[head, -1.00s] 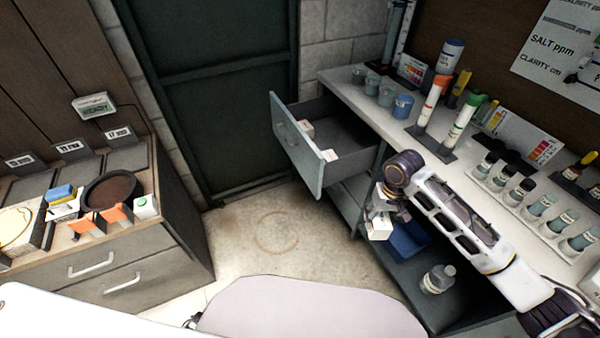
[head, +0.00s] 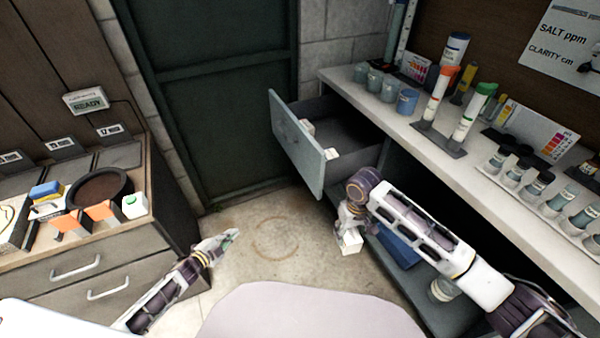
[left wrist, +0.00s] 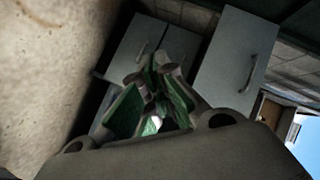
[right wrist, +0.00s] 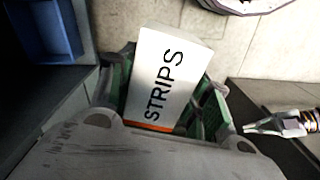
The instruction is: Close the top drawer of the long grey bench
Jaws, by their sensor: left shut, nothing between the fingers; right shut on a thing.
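The top drawer (head: 297,145) of the long grey bench (head: 445,165) stands pulled out, its front facing left. Small white boxes (head: 330,154) lie inside it. My left gripper (head: 229,236) is shut and empty, low over the floor, left of the drawer front and apart from it. The left wrist view shows its green-padded fingers (left wrist: 155,105) together, with grey handled panels beyond. My right gripper (head: 349,228) is shut on a white box (right wrist: 168,78) marked STRIPS, held below and right of the drawer front. The box also shows in the head view (head: 351,243).
Vials, cups and test tubes (head: 475,112) crowd the bench top. A blue bin (head: 398,248) and a bottle (head: 443,289) sit on the lower shelf. A wooden cabinet (head: 75,270) stands left. Floor (head: 270,222) between is clear.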

